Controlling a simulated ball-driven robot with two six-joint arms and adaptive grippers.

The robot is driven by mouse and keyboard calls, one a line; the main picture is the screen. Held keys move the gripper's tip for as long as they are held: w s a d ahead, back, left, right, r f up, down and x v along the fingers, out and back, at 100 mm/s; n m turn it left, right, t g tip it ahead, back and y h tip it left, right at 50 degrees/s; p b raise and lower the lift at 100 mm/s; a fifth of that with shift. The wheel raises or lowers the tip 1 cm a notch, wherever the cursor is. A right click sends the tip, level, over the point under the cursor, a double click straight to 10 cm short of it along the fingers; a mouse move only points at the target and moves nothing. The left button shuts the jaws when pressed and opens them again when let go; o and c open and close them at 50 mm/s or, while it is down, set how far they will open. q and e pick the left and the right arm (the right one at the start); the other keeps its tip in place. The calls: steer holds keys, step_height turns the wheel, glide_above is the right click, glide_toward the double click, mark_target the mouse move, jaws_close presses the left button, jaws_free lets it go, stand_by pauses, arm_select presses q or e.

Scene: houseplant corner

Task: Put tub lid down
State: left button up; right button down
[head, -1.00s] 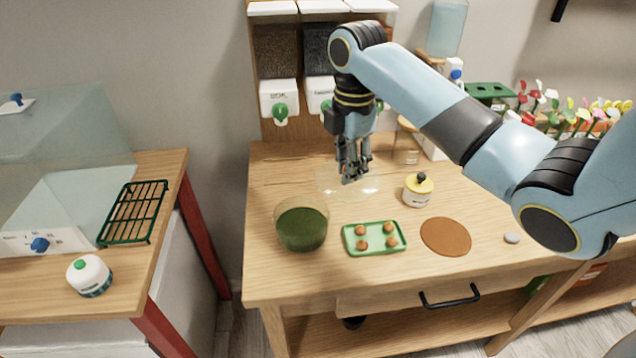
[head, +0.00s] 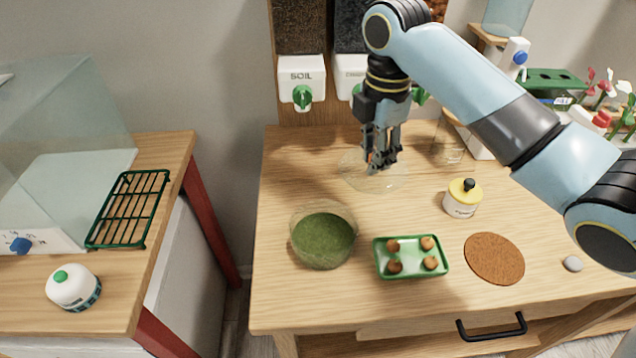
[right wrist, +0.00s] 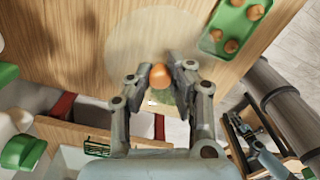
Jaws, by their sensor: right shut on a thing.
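My right gripper (head: 381,165) is shut on the orange knob of the clear, round tub lid (head: 355,178). The lid is level at the back of the wooden table, behind and to the right of the tub; I cannot tell whether it touches the tabletop. In the right wrist view the knob (right wrist: 160,76) sits between the fingertips, with the lid a pale disc under it. The glass tub (head: 323,240) with green contents stands open on the table. My left gripper is not in view.
A green tray (head: 411,273) with several brown pellets, a yellow-topped jar (head: 462,198), a brown round mat (head: 494,258) and a grey stone (head: 573,264) are on the table (head: 290,300). Soil dispensers (head: 302,80) stand behind. Bare wood lies left of the lid.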

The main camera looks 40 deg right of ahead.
steer(key=w+a+f, duration=0.1)
steer(key=w+f, duration=0.1)
steer(key=w+a+f, duration=0.1)
steer(key=w+a, duration=0.1)
steer(key=w, duration=0.1)
steer(key=w+a+f, duration=0.1)
steer(key=w+f, duration=0.1)
steer(key=w, duration=0.1)
steer(key=shift+w+a+f, duration=0.25)
steer(key=shift+a+f, duration=0.05)
steer(key=shift+w+a+f, duration=0.25)
steer(key=shift+w+f, duration=0.2)
steer(key=shift+w, duration=0.1)
steer(key=shift+f, duration=0.35)
step_height(320, 180, down, 3)
steer(key=shift+r, duration=0.2)
steer(key=shift+f, duration=0.6)
steer(key=c, duration=1.3)
jaws_free()
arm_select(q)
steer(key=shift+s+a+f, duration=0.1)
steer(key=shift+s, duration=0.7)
arm_select(e)
steer(key=shift+o, duration=0.3)
